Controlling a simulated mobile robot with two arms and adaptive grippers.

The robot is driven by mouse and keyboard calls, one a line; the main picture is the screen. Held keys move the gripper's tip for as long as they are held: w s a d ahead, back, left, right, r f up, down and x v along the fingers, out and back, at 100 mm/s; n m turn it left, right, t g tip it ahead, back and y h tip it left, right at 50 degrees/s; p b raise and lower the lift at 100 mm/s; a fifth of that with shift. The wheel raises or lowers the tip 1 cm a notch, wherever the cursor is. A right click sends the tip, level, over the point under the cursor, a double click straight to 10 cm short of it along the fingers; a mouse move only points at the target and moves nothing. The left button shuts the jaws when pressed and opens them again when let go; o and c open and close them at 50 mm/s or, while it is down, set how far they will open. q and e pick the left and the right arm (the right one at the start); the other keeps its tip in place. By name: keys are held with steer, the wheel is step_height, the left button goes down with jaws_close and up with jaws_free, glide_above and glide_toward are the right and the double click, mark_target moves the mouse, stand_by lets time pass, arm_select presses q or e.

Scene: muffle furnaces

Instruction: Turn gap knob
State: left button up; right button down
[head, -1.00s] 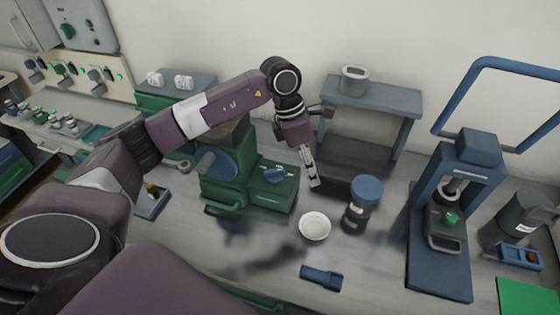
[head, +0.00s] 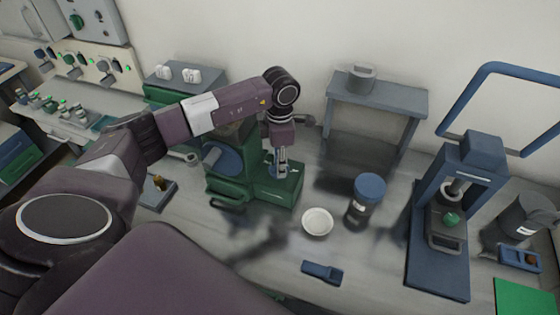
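A green machine (head: 232,180) with a round blue disc on its side stands on the bench near the middle of the head view. The blue gap knob (head: 271,171) sits on top of its lower right block and is mostly hidden by my gripper. My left gripper (head: 282,168) points down at the knob, its fingertips at or right beside it. I cannot tell whether the fingers touch or grip the knob. My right gripper is not in view.
A white dish (head: 317,222), a blue-lidded jar (head: 367,198) and a small blue tool (head: 322,272) lie right of the machine. A grey stand (head: 380,93) is behind, and a blue press (head: 440,245) stands at right.

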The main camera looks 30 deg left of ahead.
arm_select(q)
jaws_close()
stand_by(0.3)
